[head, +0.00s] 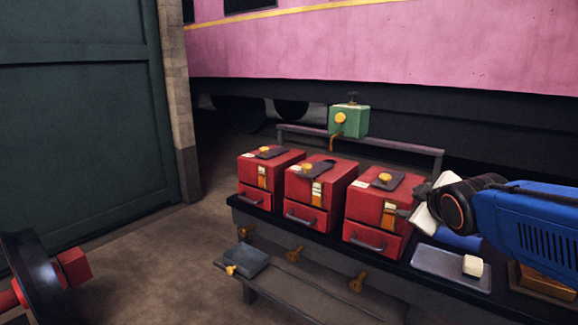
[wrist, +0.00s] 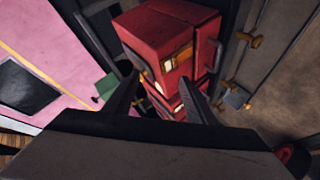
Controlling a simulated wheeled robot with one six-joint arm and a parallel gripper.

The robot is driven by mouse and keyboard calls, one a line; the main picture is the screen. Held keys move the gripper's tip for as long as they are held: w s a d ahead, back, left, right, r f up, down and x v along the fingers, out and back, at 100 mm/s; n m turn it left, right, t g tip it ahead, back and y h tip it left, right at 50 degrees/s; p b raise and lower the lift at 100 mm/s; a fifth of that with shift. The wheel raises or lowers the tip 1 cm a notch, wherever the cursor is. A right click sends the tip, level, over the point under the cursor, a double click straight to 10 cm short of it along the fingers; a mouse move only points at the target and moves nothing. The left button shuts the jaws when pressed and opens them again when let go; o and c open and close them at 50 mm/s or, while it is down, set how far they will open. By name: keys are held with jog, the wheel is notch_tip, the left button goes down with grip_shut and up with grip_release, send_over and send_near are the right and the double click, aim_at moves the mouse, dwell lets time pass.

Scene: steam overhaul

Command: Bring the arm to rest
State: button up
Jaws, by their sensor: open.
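My arm (head: 525,225), blue with a dark joint, reaches in from the right in the head view. My gripper (head: 408,202) is at its end, beside the right-hand red box (head: 374,212) and partly hidden by the arm. In the wrist view my gripper (wrist: 159,80) has its two dark fingers apart, with nothing seen held between them. A red box (wrist: 165,38) lies beyond the fingers there. I cannot tell whether a finger touches the box.
Two more red drawer boxes (head: 270,175) (head: 318,190) stand on the dark bench (head: 270,217). Behind are a rail (head: 390,147) and a green box (head: 348,121). A grey tray (head: 440,268) holds a pale block (head: 473,265). Brass fittings (head: 295,253) sit below.

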jog(key=s+f+m+g, duration=0.3)
jog(key=s+f+m, duration=0.2)
jog(key=s, duration=0.7)
jog(key=s+a+f+m+g, duration=0.1)
jog(key=s+f+m+g, duration=0.3)
jog(key=s+f, duration=0.6)
jog(key=s, duration=0.3)
jog(key=shift+a+m+g+y, duration=0.3)
jog(key=shift+m+y, duration=0.1)
